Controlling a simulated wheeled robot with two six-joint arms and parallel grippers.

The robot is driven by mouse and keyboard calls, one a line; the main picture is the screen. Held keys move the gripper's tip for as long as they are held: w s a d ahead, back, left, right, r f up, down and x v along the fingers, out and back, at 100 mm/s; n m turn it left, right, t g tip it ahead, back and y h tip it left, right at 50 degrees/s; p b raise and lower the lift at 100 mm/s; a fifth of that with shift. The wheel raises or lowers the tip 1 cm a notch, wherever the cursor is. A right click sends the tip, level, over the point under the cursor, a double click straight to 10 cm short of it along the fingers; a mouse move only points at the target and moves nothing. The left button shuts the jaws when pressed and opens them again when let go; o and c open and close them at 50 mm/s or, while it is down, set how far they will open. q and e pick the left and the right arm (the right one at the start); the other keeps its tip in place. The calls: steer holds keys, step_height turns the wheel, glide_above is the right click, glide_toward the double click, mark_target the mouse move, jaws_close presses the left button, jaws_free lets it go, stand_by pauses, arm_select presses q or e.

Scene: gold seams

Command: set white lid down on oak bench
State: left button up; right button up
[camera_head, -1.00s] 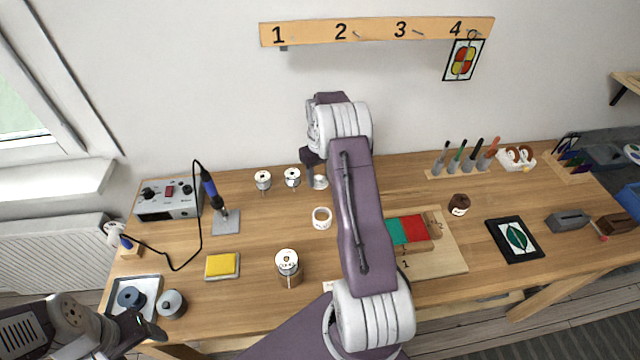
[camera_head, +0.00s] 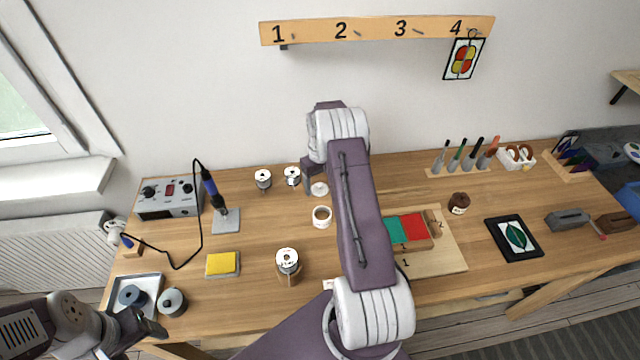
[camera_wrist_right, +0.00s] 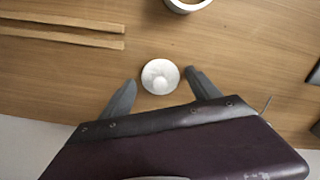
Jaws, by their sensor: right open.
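The white lid (camera_head: 319,189) is a small round disc with a knob. It lies on the oak bench (camera_head: 385,179), behind an open white jar (camera_head: 321,217). In the right wrist view the lid (camera_wrist_right: 160,77) lies flat on the wood between my right gripper's (camera_wrist_right: 160,80) two spread fingers, with gaps at both sides. In the head view my right gripper (camera_head: 309,180) is just left of the lid, partly hidden by my arm. My left gripper (camera_head: 150,328) is at the lower left near a tray; its jaw opening is unclear.
Solder spools (camera_head: 263,179) stand left of the lid. A board with coloured glass (camera_head: 450,255) lies right of my arm. Bare wood surrounds the lid.

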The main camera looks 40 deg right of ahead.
mark_target(320, 184)
step_height(320, 184, up, 12)
steer(key=shift+r+b, duration=0.2)
steer(key=shift+b, duration=0.15)
stand_by(0.4)
